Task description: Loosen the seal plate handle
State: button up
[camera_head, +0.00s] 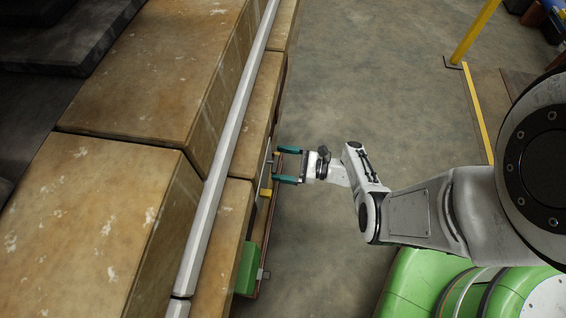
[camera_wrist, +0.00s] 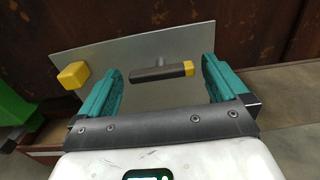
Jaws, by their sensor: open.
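In the wrist view, the seal plate (camera_wrist: 150,48) is a grey metal sheet against a brown wall. Its handle (camera_wrist: 162,72) is a short dark bar with a yellow tip, lying almost level across the plate. A yellow block (camera_wrist: 73,75) sits at the plate's left. My gripper (camera_wrist: 162,75) has teal fingers, open, one on each side of the handle, with visible gaps to it. In the head view my gripper (camera_head: 279,165) reaches left to the side of the stack, where the handle is too small to make out clearly.
Large worn tan blocks (camera_head: 120,190) fill the left, with a long pale bar (camera_head: 222,150) along them. A green box (camera_head: 246,268) sits low on the stack's side, below my gripper in the picture. Grey floor (camera_head: 370,80) is open to the right. A yellow post (camera_head: 474,32) stands at the back.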

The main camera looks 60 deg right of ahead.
jog(key=shift+w, duration=0.1)
jog(key=shift+c, duration=0.5)
jog(key=c, duration=0.8)
jog(key=shift+c, duration=0.2)
jog(key=shift+n, duration=0.4)
jog(key=shift+a+f+n+b, duration=0.1)
jog(key=shift+n+b, duration=0.9)
jog(key=shift+n, duration=2)
jog(key=shift+a+f+n+b, duration=0.1)
jog(key=shift+n+b, duration=0.9)
jog(key=shift+n, duration=2)
jog(key=shift+a+f+n+b, duration=0.1)
jog(key=shift+n+b, duration=0.9)
jog(key=shift+n, duration=2)
